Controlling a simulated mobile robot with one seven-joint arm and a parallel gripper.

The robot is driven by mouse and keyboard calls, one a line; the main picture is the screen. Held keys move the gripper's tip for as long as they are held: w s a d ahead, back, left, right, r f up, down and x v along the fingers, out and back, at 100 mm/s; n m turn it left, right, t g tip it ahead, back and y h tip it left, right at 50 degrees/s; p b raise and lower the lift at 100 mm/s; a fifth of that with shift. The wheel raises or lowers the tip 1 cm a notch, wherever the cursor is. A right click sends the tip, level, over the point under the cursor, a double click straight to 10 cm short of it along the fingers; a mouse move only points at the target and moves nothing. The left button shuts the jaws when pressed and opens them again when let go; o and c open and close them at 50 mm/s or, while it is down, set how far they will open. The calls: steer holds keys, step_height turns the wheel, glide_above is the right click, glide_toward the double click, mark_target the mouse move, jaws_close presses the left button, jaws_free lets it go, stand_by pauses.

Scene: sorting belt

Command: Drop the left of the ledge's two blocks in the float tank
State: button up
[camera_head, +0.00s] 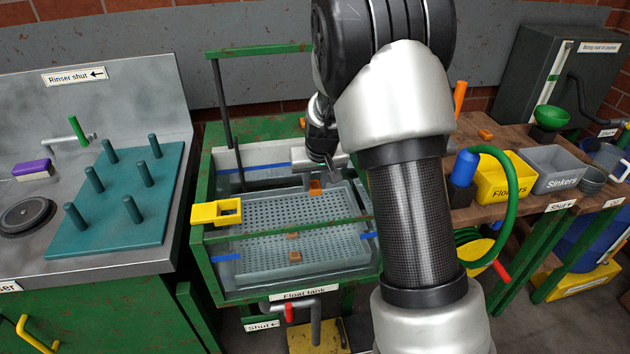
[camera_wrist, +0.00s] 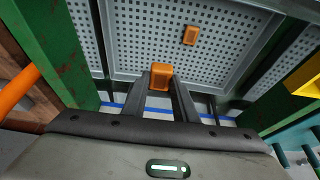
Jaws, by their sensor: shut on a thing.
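My gripper (camera_head: 318,178) is over the float tank (camera_head: 217,276), its jaws shut on an orange block. The block (camera_head: 315,187) shows below my wrist in the head view; in the wrist view the held block (camera_wrist: 160,76) sits between the fingertips. The tank holds a grey perforated tray (camera_head: 260,215). Another orange block shows on the tray in the wrist view (camera_wrist: 190,35); a small orange-brown piece is on the tray in the head view (camera_head: 293,237). A further orange piece (camera_head: 302,121) is at the tank's back edge, partly beside my arm.
A green bar (camera_head: 250,231) crosses the tank's front. A yellow bracket (camera_head: 216,212) sits on its left rim. The right bench carries a yellow Floaters bin (camera_head: 505,178), a grey Sinkers bin (camera_head: 552,170) and an orange block (camera_head: 485,134). A teal peg board (camera_head: 120,195) lies left.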

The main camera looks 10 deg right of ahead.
steer(key=o, duration=1.1)
steer(key=p+v, duration=0.2)
steer(key=v, duration=1.5)
steer(key=shift+r+p, duration=0.25)
steer(key=shift+p, duration=0.05)
steer(key=s+r+t, duration=0.1)
steer(key=s+r, duration=0.3)
steer(key=s, duration=1)
steer(key=s+r, duration=0.3)
steer(key=s, duration=1)
step_height(320, 180, up, 13)
steer(key=p, duration=1.3)
steer(key=shift+w+r, duration=0.15)
steer(key=shift+r, duration=0.05)
